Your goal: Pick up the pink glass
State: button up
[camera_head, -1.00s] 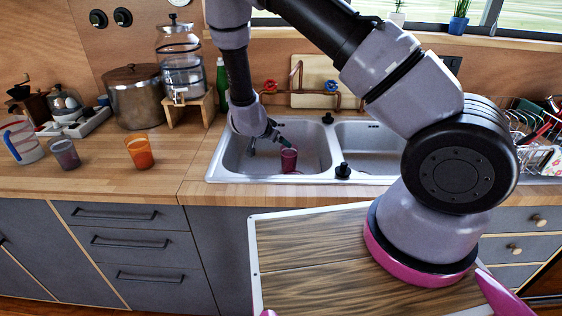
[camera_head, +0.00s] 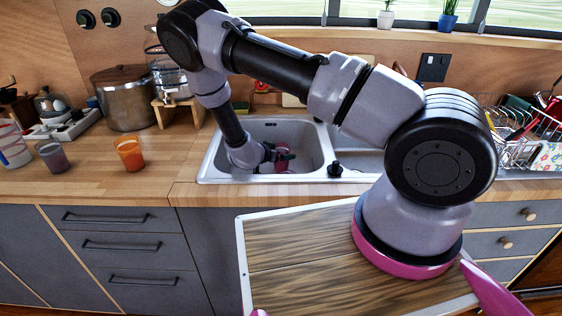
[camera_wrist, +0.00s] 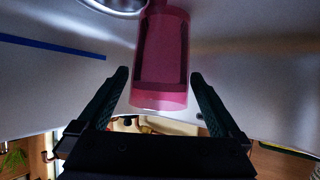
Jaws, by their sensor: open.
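The pink glass (camera_wrist: 162,60) stands in the left sink basin. In the wrist view it is upside down in the picture and its rim end lies between my two finger tips. My gripper (camera_wrist: 160,85) is open, with one finger on each side of the glass and a visible gap at both sides. In the head view my gripper (camera_head: 280,156) is low in the left basin, and the glass (camera_head: 282,162) is mostly hidden behind the fingers.
The sink (camera_head: 213,168) has raised basin walls around my gripper. An orange glass (camera_head: 129,153) and a grey glass (camera_head: 53,157) stand on the left counter. A pot (camera_head: 124,98) and dispenser (camera_head: 172,75) stand behind. A dish rack (camera_head: 515,150) is at right.

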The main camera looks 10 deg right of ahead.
jog(key=shift+w+d+f, duration=0.15)
jog(key=shift+w, duration=0.05)
jog(key=c, duration=1.5)
grip_shut()
jog(key=shift+r, duration=0.2)
